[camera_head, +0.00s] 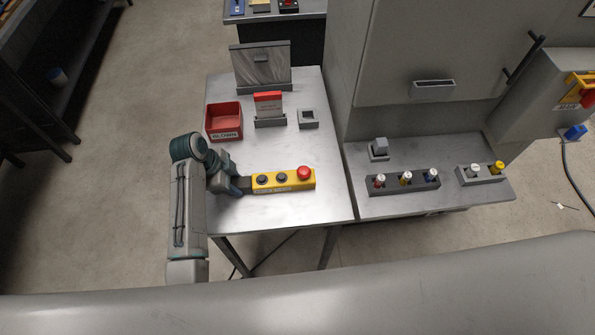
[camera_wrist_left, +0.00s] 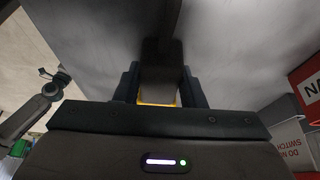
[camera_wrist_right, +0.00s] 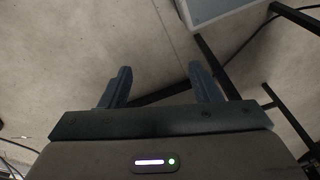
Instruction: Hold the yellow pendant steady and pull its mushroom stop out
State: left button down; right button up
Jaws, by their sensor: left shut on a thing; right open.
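The yellow pendant (camera_head: 292,184) lies on the steel table, long side across the picture. It has two dark buttons and a red mushroom stop (camera_head: 303,172) at its right end. My left gripper (camera_head: 240,185) is shut on the dark grey left end of the pendant. In the left wrist view the dark end (camera_wrist_left: 160,72) sits between the fingers, with a sliver of yellow near the palm. My right gripper (camera_wrist_right: 160,88) is open and empty, with floor beyond it. It is not in the head view.
The table (camera_head: 230,215) also holds a red box (camera_head: 224,119), a red-and-grey sign holder (camera_head: 269,110), a small grey block (camera_head: 308,119) and an upright panel (camera_head: 262,66). A bench to the right carries a dark switch strip (camera_head: 403,186). The table front is clear.

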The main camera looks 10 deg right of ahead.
jog(key=w+a+r+m+t+y, duration=0.3)
jog(key=w+a+r+m, duration=0.2)
jog(key=w+r, duration=0.3)
jog(key=w+a+r+m+t+y, duration=0.4)
jog(key=w+r+m, duration=0.3)
jog(key=r, duration=1)
jog(key=w+a+r+m+t+y, duration=0.3)
jog(key=w+a+r+m, duration=0.3)
jog(key=w+r, duration=0.3)
notch_tip(320, 180, up, 4)
jog(key=shift+r+m, duration=0.25)
jog(key=shift+m, duration=0.15)
jog(key=m+t+y, duration=0.1)
jog(key=m+t, duration=0.1)
jog(key=m, duration=0.3)
send_near(309, 175)
jog(key=shift+s+f, duration=0.15)
jog(key=shift+s, duration=0.05)
jog(key=shift+w, duration=0.25)
jog(key=x, duration=1.2)
